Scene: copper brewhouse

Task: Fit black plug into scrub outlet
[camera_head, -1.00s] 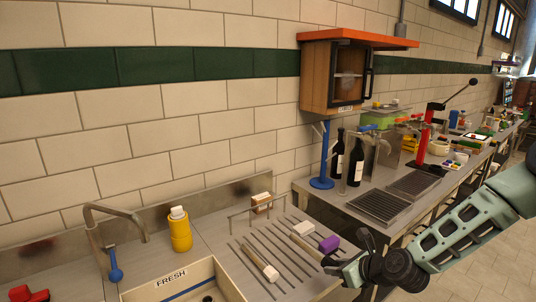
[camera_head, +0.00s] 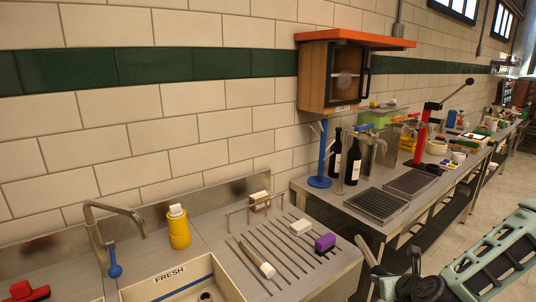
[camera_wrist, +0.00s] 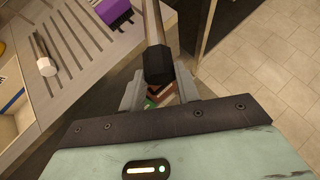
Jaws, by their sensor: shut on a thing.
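My gripper (camera_wrist: 160,95) is shut on the black plug (camera_wrist: 158,66). Its dark, faceted head lies between the fingers, and a paler shaft points away from the gripper. In the head view my gripper (camera_head: 384,278) is beyond the drainboard's right edge, over the floor, with the grey shaft sticking up to the left. A sink basin marked FRESH (camera_head: 170,273) is at the bottom, with a dark round outlet (camera_head: 206,296) partly cut off by the frame. No outlet marked scrub shows.
A yellow bottle (camera_head: 179,228) and a tap (camera_head: 115,210) stand behind the sink. A second counter (camera_head: 365,222) stands to the right.

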